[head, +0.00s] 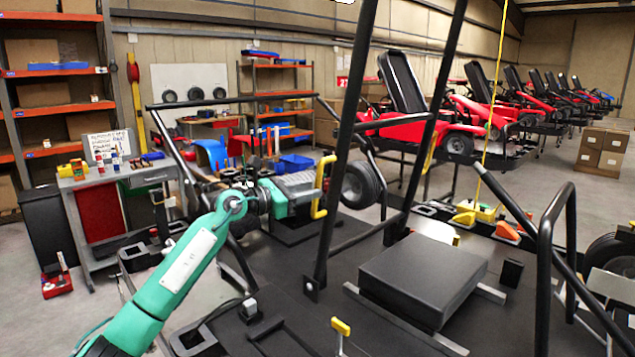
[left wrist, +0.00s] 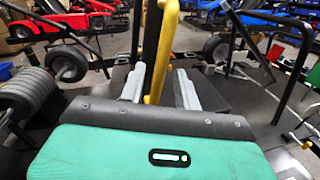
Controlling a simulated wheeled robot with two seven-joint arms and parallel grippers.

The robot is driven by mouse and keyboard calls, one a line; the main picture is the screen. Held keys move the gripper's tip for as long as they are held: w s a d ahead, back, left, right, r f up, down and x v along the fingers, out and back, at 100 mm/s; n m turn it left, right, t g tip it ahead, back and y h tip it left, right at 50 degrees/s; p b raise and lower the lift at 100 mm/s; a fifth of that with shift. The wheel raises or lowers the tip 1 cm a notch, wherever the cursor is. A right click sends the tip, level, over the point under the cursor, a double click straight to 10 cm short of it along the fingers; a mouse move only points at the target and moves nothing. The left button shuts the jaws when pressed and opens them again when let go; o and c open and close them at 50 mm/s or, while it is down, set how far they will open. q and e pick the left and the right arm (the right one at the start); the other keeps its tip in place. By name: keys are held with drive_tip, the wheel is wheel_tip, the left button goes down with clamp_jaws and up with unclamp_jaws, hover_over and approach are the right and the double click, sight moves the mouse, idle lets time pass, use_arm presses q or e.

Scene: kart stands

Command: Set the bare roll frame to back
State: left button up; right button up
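The bare roll frame (head: 350,125) is black tube. Its two long posts rise past the top of the head view, leaning to the right, with a crossbar low between them. A yellow handle (head: 321,190) shows beside its near post. My left gripper (head: 312,193) is at this handle, at the end of my green arm; its fingers are hard to make out there. In the left wrist view the two grey fingers (left wrist: 160,88) stand apart, with the yellow handle (left wrist: 162,50) between them and a gap visible. My right gripper is not in view.
A black padded block (head: 422,277) lies on the dark deck right of the post. Another black hoop (head: 556,230) stands at the right. A black bar frame (head: 235,100) and a wheel (head: 362,185) are behind my gripper. Red karts (head: 420,122) line the back.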

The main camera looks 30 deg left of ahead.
use_arm(q)
drive_tip(key=shift+p+x, duration=0.35)
drive_tip(key=shift+x, duration=1.35)
clamp_jaws()
